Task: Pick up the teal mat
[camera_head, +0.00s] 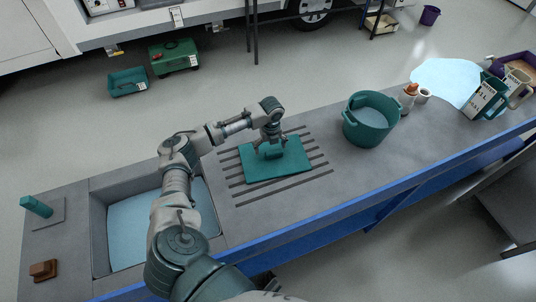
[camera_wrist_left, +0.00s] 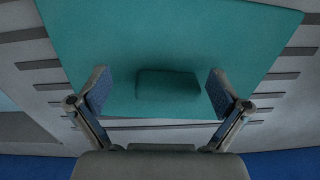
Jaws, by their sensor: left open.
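The teal mat (camera_head: 289,166) lies flat on the dark slats of the grey counter. In the left wrist view the mat (camera_wrist_left: 230,40) fills the upper middle, with a raised teal block or handle (camera_wrist_left: 167,86) on it. My left gripper (camera_head: 272,150) is over the mat, pointing down. In the left wrist view the left gripper (camera_wrist_left: 160,90) is open, with one blue-padded finger on each side of the raised block and a gap on both sides. Whether the fingertips touch the mat cannot be told. My right gripper is not in view.
The grey counter (camera_head: 350,185) has a sink (camera_head: 125,225) on the left. A teal bucket (camera_head: 371,118) stands right of the mat, with small bottles (camera_head: 408,97) beyond. Jugs (camera_head: 485,100) stand at the far right. A brown block (camera_head: 43,270) lies at the left end.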

